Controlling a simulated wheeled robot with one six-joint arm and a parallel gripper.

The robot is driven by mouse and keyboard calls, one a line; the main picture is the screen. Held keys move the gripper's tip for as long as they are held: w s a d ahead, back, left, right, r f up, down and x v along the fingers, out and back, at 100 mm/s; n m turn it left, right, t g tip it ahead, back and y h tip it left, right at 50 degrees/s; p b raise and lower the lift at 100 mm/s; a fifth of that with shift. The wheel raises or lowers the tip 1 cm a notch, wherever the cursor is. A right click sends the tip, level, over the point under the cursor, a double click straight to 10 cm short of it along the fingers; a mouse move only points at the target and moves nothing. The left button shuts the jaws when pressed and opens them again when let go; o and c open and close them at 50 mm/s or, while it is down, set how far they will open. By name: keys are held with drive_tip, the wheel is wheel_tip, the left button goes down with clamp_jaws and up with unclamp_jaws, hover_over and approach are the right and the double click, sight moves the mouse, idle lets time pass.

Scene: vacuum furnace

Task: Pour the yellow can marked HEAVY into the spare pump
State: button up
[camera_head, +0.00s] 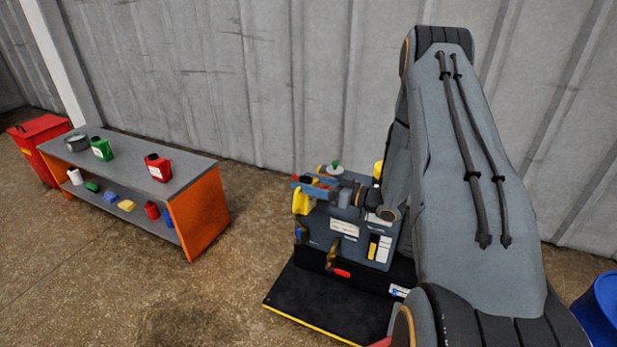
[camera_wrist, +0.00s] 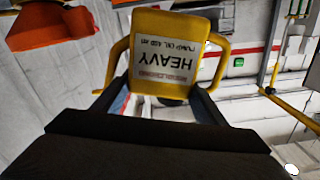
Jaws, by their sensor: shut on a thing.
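The yellow can marked HEAVY (camera_wrist: 165,50) fills the upper middle of the wrist view, its label upside down there. My gripper (camera_wrist: 163,103) is shut on it, with a finger at each side. In the head view the yellow can (camera_head: 303,201) shows at the left of my gripper (camera_head: 318,186), partly hidden by it. Directly below and behind stands a blue-grey machine (camera_head: 345,247), which looks like the pump, with white labels and a brass tap with a red handle. Its top is largely hidden by my arm. I cannot see the can's mouth or any flow.
The machine stands on a black, yellow-edged base (camera_head: 315,305). An orange-sided bench (camera_head: 200,215) at left holds a green can (camera_head: 102,149), a red can (camera_head: 158,168) and a metal pot (camera_head: 77,142). A red bin (camera_head: 38,145) and blue drum (camera_head: 603,305) stand at the sides. Floor between is clear.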

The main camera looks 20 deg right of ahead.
drive_tip(key=s+a+p, duration=0.1)
drive_tip(key=s+a+r+n+p, duration=0.1)
drive_tip(key=s+a+n+p, duration=0.1)
drive_tip(key=p, duration=0.1)
drive_tip(key=shift+s+a+r, duration=0.3)
drive_tip(key=shift+r, duration=0.05)
drive_tip(key=shift+s+a+r+n+p, duration=0.25)
drive_tip(key=shift+s+a+n+p, duration=0.35)
drive_tip(key=shift+s+a, duration=0.15)
